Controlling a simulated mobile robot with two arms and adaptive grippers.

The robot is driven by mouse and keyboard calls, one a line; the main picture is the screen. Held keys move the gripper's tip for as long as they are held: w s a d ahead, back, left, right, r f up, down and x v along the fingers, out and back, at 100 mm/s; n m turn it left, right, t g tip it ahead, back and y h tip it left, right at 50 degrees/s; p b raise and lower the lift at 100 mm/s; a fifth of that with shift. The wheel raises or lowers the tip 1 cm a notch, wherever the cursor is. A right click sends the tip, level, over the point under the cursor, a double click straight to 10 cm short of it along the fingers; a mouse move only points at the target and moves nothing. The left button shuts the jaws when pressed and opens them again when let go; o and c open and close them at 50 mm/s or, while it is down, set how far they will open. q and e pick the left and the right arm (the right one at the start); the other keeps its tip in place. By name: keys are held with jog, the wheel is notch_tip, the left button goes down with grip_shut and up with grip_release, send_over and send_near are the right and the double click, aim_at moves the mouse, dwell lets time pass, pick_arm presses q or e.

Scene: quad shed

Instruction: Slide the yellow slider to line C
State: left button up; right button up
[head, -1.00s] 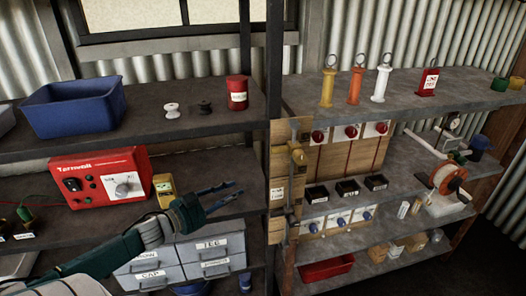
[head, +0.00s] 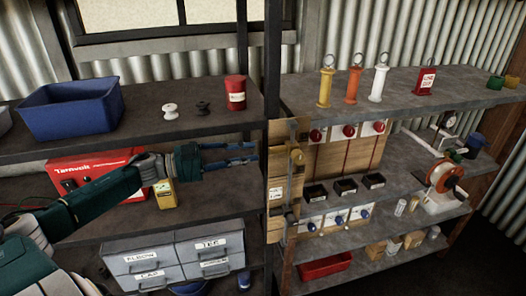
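The yellow slider (head: 298,157) sits on a vertical metal rail (head: 291,190) fixed to a narrow upright wooden board (head: 275,165) at the shelf post. A small white label (head: 276,194) is on the board beside the rail; its lettering is too small to read, and I cannot make out line C. My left gripper (head: 252,154) points right toward the board at about the slider's height in the picture. Its two fingers are apart with nothing between them, and a gap shows between them and the slider. My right gripper is not in view.
A dark metal post (head: 273,80) stands behind the board. My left arm passes in front of a red energiser box (head: 75,172) and a yellow meter (head: 165,194) on the middle shelf. Grey drawers (head: 175,262) stand below. Switch panels (head: 345,150) and black trays (head: 346,189) lie right of the board.

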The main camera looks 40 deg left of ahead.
aim_at(282, 149)
pick_arm(q)
jog(key=p+x, duration=0.1)
jog(key=x, duration=0.4)
grip_shut()
